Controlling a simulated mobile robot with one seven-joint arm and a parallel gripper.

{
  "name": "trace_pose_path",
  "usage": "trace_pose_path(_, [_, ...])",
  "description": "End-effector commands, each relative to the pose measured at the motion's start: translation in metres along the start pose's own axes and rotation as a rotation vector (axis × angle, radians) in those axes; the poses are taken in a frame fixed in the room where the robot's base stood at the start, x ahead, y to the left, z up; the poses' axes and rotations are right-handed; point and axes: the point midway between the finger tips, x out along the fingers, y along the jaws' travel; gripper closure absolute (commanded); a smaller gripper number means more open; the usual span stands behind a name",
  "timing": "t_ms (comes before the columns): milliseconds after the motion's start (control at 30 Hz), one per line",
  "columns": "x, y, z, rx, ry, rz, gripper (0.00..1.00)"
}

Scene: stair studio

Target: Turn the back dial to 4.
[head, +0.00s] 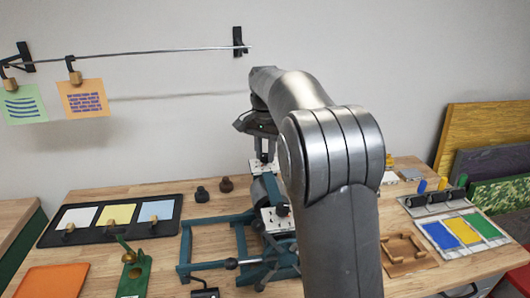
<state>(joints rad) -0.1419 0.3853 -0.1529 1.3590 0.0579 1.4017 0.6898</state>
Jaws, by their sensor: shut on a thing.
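A teal metal frame (212,222) stands on the table with a grey cylinder on it, partly hidden by my arm. A pale block with dark knobs (278,218) sits at its front. A second pale block (258,166) is at the back, under my gripper (264,153). My gripper points down and is shut on the back dial, which its fingers hide. I cannot read the dial's number or pointer from here.
A black tray (110,236) with white, yellow and blue cards is at left. A green bracket (134,277) and orange sheet (52,281) are in front. A wooden holder (407,251) and coloured panel (462,236) lie right.

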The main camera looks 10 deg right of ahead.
Motion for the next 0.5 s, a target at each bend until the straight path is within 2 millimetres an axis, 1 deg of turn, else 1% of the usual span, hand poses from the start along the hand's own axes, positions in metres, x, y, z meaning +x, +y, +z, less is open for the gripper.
trace_pose_path(200, [-0.0005, -0.0002, 0.0002, 0.182, 0.001, 0.0, 0.96])
trace_pose_path(500, [-0.0005, -0.0007, 0.0005, 0.356, 0.0, -0.001, 0.96])
